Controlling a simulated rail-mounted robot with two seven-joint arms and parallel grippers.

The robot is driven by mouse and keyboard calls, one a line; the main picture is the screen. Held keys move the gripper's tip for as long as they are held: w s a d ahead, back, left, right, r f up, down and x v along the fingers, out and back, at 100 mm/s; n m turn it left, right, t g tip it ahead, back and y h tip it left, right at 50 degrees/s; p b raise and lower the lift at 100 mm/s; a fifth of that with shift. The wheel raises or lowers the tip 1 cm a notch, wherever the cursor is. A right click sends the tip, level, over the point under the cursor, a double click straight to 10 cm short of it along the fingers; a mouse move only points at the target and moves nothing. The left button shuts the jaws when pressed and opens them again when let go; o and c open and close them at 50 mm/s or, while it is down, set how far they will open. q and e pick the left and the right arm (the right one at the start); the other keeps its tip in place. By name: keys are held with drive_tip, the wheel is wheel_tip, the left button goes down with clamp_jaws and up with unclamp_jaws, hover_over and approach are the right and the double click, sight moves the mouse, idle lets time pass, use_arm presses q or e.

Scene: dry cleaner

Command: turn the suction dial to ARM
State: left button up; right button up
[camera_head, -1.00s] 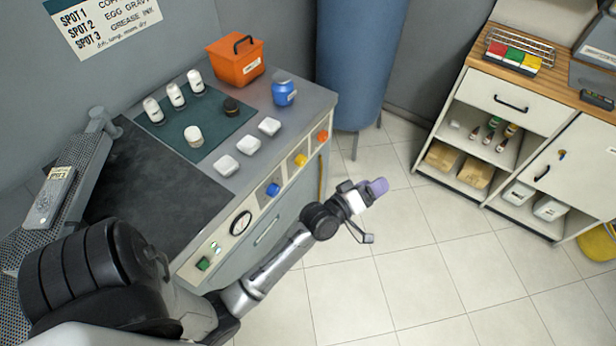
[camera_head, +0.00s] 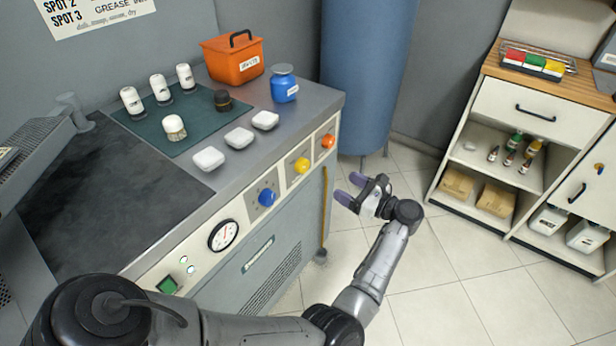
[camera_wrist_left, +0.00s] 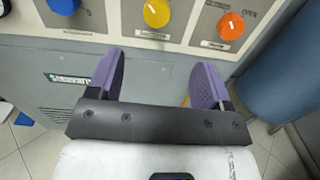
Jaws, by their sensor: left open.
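Three dials sit in a row on the spotting table's front panel: a blue dial (camera_head: 267,197), a yellow dial (camera_head: 301,165) and an orange dial (camera_head: 328,141). Their labels are too small to read, so I cannot tell which is the suction dial. My left gripper (camera_head: 350,189) is open and empty, in front of the panel and apart from it. In the left wrist view, its purple fingers (camera_wrist_left: 157,80) point at the panel, below the yellow dial (camera_wrist_left: 157,12), with the orange dial (camera_wrist_left: 231,26) to the right and the blue dial (camera_wrist_left: 64,5) cut off at the top. My right gripper is out of view.
A gauge (camera_head: 223,235) and a green switch (camera_head: 166,285) are farther left on the panel. Bottles, white pads, a blue jar (camera_head: 284,85) and an orange box (camera_head: 233,60) stand on the tabletop. A blue cylinder (camera_head: 361,75) stands behind. The floor before the panel is clear.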

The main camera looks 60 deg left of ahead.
sight(306, 167)
use_arm(q)
drive_tip(key=shift+g, duration=0.3)
drive_tip(key=x, duration=0.4)
drive_tip(key=b+x, duration=0.1)
drive_tip(key=x, duration=0.4)
drive_tip(key=b+x, duration=0.1)
drive_tip(key=x, duration=0.3)
drive_tip(key=shift+s+a+f, duration=0.2)
drive_tip(key=shift+f, duration=0.15)
drive_tip(key=shift+c, duration=0.3)
drive_tip(key=c, duration=0.9)
drive_tip(key=shift+o, duration=0.2)
